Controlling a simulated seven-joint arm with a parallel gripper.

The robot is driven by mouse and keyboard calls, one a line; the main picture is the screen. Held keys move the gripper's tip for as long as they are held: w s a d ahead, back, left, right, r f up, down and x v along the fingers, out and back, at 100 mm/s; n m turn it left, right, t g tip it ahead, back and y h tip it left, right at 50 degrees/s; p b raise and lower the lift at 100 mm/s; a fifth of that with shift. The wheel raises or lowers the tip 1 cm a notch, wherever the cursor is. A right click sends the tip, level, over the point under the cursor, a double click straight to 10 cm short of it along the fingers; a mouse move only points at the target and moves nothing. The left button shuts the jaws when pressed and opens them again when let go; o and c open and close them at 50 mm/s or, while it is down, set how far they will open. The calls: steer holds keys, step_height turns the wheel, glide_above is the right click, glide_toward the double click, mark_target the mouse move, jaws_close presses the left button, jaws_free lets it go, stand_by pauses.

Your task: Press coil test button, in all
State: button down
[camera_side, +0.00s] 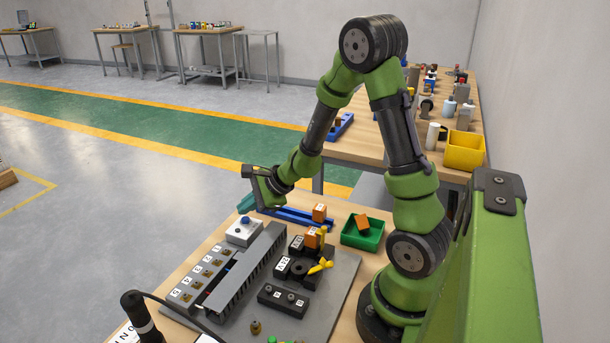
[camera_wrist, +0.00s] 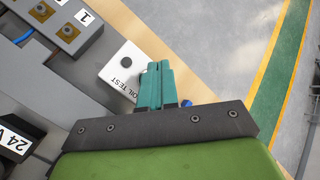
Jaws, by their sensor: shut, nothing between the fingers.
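The coil test box is a small white box (camera_side: 242,233) at the far left corner of the grey panel, with a round blue button (camera_side: 245,221) on top. In the wrist view, the white box (camera_wrist: 118,72) shows a "COIL TEST" label, partly hidden behind my fingers. My gripper (camera_side: 245,203) is shut and empty, its teal fingers just beyond the button in the side view. The shut fingers (camera_wrist: 157,68) overlap the box's right side in the wrist view. A small blue patch (camera_wrist: 187,103) shows beside them; I cannot tell whether it is the button. Contact is not clear.
A slotted grey duct (camera_side: 243,274) and a numbered terminal row (camera_side: 198,273) lie nearer the camera. Black blocks (camera_side: 284,300) and a yellow-handled part (camera_side: 319,267) sit to the right. A green tray (camera_side: 362,237) holds an orange block. Blue rails (camera_side: 300,216) lie behind the panel.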

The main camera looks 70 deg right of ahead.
mark_target(249, 220)
steer(key=shift+f, duration=0.4)
steer(key=shift+f, duration=0.5)
stand_by(0.5)
steer(key=shift+r, duration=0.95)
steer(key=shift+r, duration=2.5)
